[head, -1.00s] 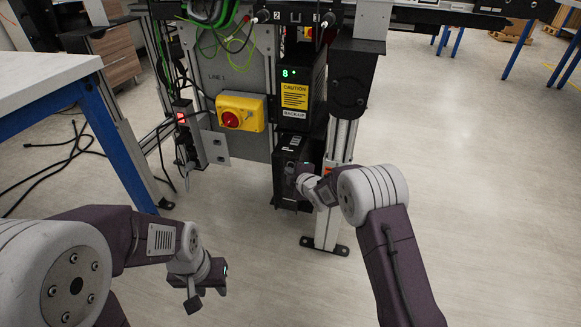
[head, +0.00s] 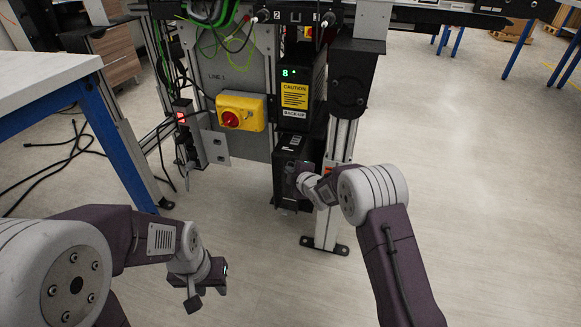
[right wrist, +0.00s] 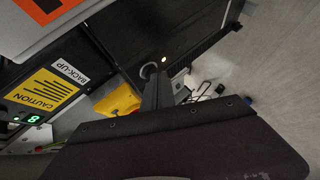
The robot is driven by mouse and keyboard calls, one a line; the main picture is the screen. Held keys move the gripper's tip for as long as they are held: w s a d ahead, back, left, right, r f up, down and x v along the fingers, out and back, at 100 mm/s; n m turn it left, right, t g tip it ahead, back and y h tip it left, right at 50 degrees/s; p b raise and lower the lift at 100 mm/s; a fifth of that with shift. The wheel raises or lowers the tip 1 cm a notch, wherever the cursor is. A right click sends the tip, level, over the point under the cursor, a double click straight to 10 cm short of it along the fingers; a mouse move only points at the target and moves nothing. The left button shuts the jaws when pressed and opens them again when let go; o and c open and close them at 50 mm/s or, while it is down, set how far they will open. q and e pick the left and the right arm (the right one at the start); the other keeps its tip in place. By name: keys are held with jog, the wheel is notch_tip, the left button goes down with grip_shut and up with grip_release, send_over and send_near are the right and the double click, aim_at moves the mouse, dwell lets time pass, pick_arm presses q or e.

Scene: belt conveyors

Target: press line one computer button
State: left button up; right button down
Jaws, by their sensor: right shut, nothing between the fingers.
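The line one computer (head: 287,147) is a black box low on the conveyor frame, under the BACK-UP unit. My right gripper (head: 296,178) is at its front face, partly hidden by my wrist. In the right wrist view, the shut, empty fingers (right wrist: 152,88) reach to a round ringed button (right wrist: 149,70) on the computer's dark front (right wrist: 200,40). The fingertips overlap the button; I cannot tell whether they touch it. My left gripper (head: 207,291) hangs open and empty over the floor, lower left.
The BACK-UP unit (head: 296,100) with a green 8 stands above the computer. A yellow box with a red switch (head: 240,112) is to its left. A metal post (head: 339,165) stands close on the right. A white-topped table (head: 45,75) is at left.

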jog(key=shift+s+a, duration=0.2)
jog(key=shift+s, duration=0.35)
jog(key=shift+s, duration=0.1)
jog(key=s, duration=0.1)
jog(key=s+a+b, duration=0.1)
jog(key=s, duration=0.2)
jog(key=shift+s+a+b, duration=0.25)
jog(key=shift+s+b, duration=0.05)
dwell(0.4)
